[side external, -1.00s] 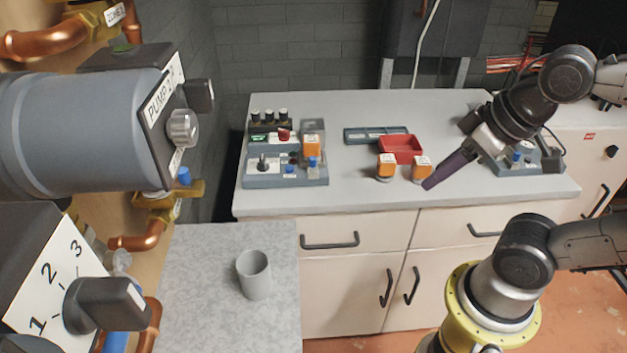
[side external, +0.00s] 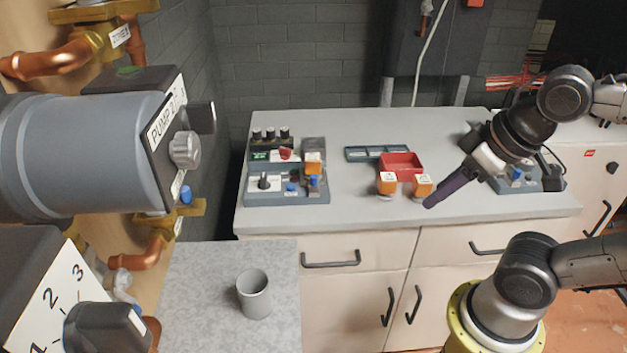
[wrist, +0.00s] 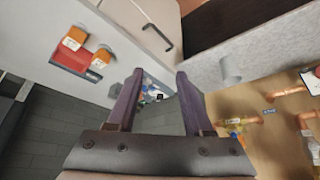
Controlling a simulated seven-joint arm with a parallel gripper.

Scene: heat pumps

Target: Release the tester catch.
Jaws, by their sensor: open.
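A grey tester-like unit (side external: 287,185) stands at the left of the bench, with knobs, blue buttons and an orange-capped part (side external: 313,163) held at its right side. I cannot tell which part is the catch. My gripper (side external: 430,203) is over the bench's front right, clear of that unit, beside two orange-topped parts (side external: 388,183) (side external: 423,184). In the wrist view my gripper (wrist: 159,74) is open and empty, its purple fingers apart. A small unit with blue and white parts (wrist: 152,93) shows between the fingers, partly hidden.
A red tray (side external: 402,166) and a dark slotted tray (side external: 376,153) lie behind the orange-topped parts. Another unit with a blue knob (side external: 518,174) is at the right, partly behind my arm. A grey cup (side external: 254,294) stands on the nearer counter.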

